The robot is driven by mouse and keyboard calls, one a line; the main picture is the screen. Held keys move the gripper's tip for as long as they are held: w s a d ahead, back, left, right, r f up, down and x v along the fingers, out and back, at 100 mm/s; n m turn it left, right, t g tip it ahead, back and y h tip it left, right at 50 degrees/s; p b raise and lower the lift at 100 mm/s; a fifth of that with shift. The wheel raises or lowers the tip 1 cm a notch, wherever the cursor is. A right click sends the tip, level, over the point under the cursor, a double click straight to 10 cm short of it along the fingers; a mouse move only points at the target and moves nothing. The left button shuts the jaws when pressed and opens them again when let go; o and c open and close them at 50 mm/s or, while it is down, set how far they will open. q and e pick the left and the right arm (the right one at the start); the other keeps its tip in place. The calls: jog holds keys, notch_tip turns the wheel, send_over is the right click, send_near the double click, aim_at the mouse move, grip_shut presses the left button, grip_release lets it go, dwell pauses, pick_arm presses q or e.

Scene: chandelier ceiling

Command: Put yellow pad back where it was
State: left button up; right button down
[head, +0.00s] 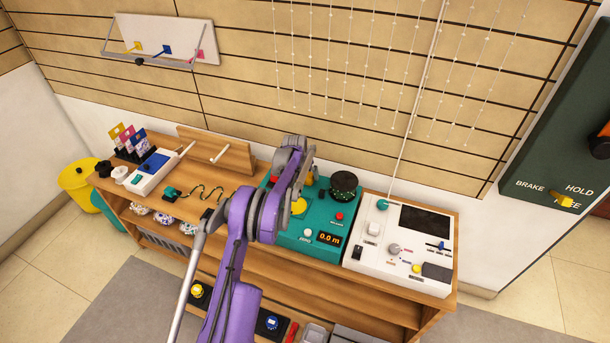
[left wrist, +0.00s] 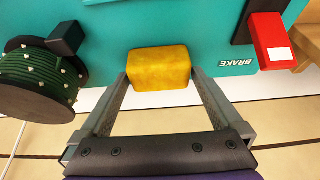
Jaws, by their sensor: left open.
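The yellow pad (left wrist: 158,68) is a rounded block at the edge of the teal console, beside the word BRAKE in the left wrist view. In the head view a small yellow patch (head: 309,180) shows at the console's back, partly hidden by my arm. My left gripper (left wrist: 159,78) is open, with one finger on each side of the pad's near end. I cannot tell whether the fingers touch it. In the head view my left gripper (head: 299,160) is over the back of the teal console (head: 292,240). My right gripper is not in view.
A dark green spool (head: 343,185) stands right of the pad on the console. A red switch (left wrist: 270,40) is on its other side. A white control box (head: 400,240) stands to the right on the wooden bench. A slatted wall with hanging beaded strings is behind.

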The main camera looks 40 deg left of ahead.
pick_arm(q)
jog(key=v, duration=1.1)
jog(key=s+d+r+m, duration=0.1)
jog(key=s+d+r, duration=0.35)
jog(key=d, duration=0.35)
jog(key=s+d+r, duration=0.3)
jog(key=s+d, duration=0.2)
jog(key=d, duration=0.2)
jog(key=s+d+r+m, duration=0.1)
jog(key=s+d+r, duration=0.25)
jog(key=d, duration=0.45)
jog(key=s+d+f, duration=0.1)
jog(key=s+d, duration=0.2)
jog(key=s, duration=0.4)
jog(key=s+d+f+m+h, duration=0.1)
jog(key=s+d, duration=0.3)
jog(key=s, duration=0.4)
jog(key=s+d+f, duration=0.3)
jog(key=s+d, duration=0.1)
jog(key=s, duration=0.3)
jog(key=shift+s+d+m+t, duration=0.25)
jog(key=shift+s+m+t, duration=0.05)
jog(key=shift+s+t, duration=0.1)
jog(key=shift+w+f, duration=0.1)
